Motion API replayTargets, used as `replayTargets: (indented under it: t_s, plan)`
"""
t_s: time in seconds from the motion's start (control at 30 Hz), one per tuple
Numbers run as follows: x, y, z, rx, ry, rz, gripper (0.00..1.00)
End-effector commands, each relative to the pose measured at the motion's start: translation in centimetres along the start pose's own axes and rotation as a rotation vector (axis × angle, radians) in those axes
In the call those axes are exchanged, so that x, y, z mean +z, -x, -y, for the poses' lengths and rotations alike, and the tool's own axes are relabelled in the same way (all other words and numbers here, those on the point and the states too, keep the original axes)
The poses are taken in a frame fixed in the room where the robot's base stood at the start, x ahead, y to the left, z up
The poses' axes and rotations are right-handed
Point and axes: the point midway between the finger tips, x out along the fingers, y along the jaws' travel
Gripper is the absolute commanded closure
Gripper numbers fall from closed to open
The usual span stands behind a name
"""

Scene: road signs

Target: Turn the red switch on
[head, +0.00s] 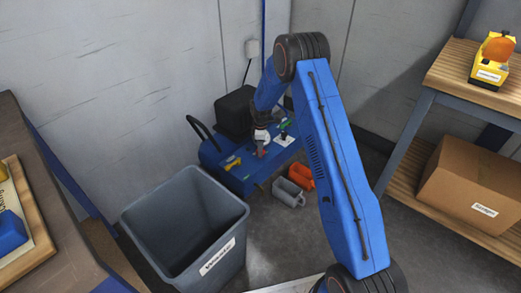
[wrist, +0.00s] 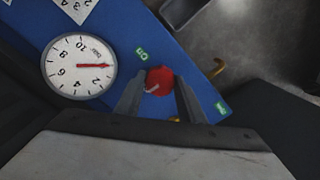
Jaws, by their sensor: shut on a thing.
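The red switch (wrist: 158,82) is a small round red knob with a pale mark, on the blue panel (wrist: 118,28) in the wrist view. My gripper (wrist: 160,88) has one dark finger on each side of the knob and is shut on it. A green label (wrist: 141,54) is beside the knob, and another green label (wrist: 221,107) is near the panel's edge. In the head view my gripper (head: 261,147) reaches down to the top of the blue machine (head: 238,184); the switch is hard to make out there.
A white round gauge (wrist: 78,66) with a red needle is left of the switch. A grey bin (head: 185,225) stands in front of the machine, with grey (head: 288,192) and orange (head: 301,177) containers beside it. A wooden shelf with a cardboard box (head: 475,190) is at right.

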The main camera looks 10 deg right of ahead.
Motion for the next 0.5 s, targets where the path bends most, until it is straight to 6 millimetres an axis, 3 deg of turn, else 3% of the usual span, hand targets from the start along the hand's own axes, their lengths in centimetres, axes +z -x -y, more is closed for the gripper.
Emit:
replayTargets:
  t_s: [0.5]
  plan:
    - [0.0, 0.02, -0.01, 0.0, -0.459, 0.0, 0.87]
